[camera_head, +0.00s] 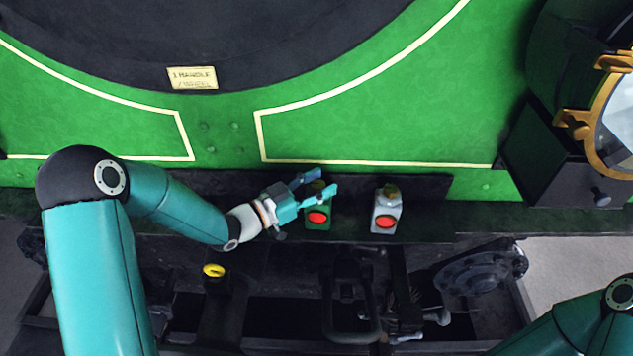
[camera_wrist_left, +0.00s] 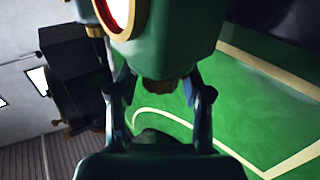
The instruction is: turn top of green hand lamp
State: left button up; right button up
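The green hand lamp (camera_head: 327,223) stands upright on the dark ledge, its red lens facing out. My left gripper (camera_head: 324,184) is at the lamp's top, its two fingers apart with the top between them. In the left wrist view the lamp's green body (camera_wrist_left: 190,35) fills the upper middle, with part of the red lens. Its brownish top (camera_wrist_left: 160,88) lies between the fingertips of my left gripper (camera_wrist_left: 160,98), which look open with a small gap on each side. Contact is hard to judge. My right gripper is out of view; only part of that arm shows at lower right.
A white hand lamp (camera_head: 386,208) with a red lens stands close by to the right on the ledge. Behind is the green tram front with a small plate (camera_head: 192,78). A large brass-rimmed lamp (camera_head: 602,118) is at far right. Dark coupling parts (camera_head: 350,300) lie below.

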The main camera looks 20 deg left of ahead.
pick_arm(q)
grip_shut()
jog(key=shift+f+m+g+h+b, duration=0.1)
jog(key=shift+m+g+h+b, duration=0.25)
jog(key=shift+b, duration=0.25)
jog(key=shift+h, duration=0.25)
jog(key=shift+o, duration=1.6)
grip_release()
jog(key=v, duration=1.2)
jog(key=shift+r, duration=0.25)
